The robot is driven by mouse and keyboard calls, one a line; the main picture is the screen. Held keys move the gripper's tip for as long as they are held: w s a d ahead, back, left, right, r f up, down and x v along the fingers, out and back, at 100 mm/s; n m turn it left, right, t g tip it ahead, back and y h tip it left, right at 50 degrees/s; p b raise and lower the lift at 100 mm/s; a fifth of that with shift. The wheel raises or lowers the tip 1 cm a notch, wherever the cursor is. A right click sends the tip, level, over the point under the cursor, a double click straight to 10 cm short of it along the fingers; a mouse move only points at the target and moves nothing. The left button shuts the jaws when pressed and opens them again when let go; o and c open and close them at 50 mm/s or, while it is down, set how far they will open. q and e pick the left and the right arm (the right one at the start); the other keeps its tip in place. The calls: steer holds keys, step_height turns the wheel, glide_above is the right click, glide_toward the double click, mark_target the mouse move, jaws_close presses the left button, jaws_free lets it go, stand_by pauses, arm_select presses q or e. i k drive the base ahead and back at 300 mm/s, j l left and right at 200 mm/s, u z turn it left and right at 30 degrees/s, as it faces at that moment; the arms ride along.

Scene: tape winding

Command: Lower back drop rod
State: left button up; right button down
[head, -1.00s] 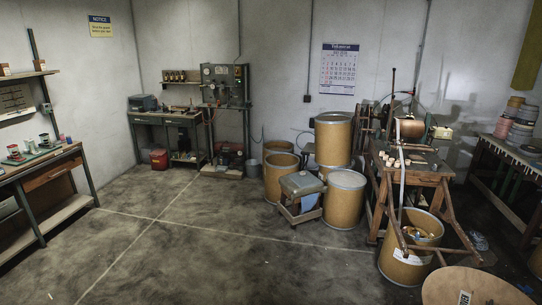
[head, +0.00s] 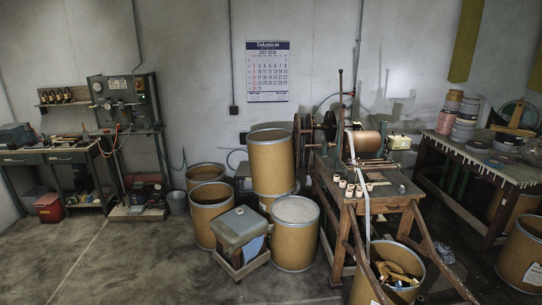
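A tape winding machine stands on a wooden bench (head: 385,192) right of the middle. It carries a copper-coloured roll (head: 365,142). A thin dark rod (head: 340,100) rises upright at the back left of the roll, with a side piece near its upper part. I cannot tell for sure whether this is the back drop rod. A pale tape strip (head: 366,200) runs from the machine down towards an open barrel (head: 385,275) in front. Neither of my grippers is in view.
Several brown drums (head: 297,235) and a grey box on a low stand (head: 239,228) stand left of the bench. A table with stacked rolls (head: 466,120) is at the right. Open floor (head: 120,265) lies at the front left.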

mark_target(343, 106)
steer(key=i+z, duration=0.1)
steer(key=i, duration=0.65)
steer(key=i+j+z, duration=0.1)
steer(key=i, duration=0.6)
steer(key=i+j+z, duration=0.1)
steer(key=i, duration=0.65)
steer(key=i+j+z, duration=0.1)
steer(key=i+z, duration=0.2)
steer(key=i, duration=1.05)
steer(key=u, duration=0.45)
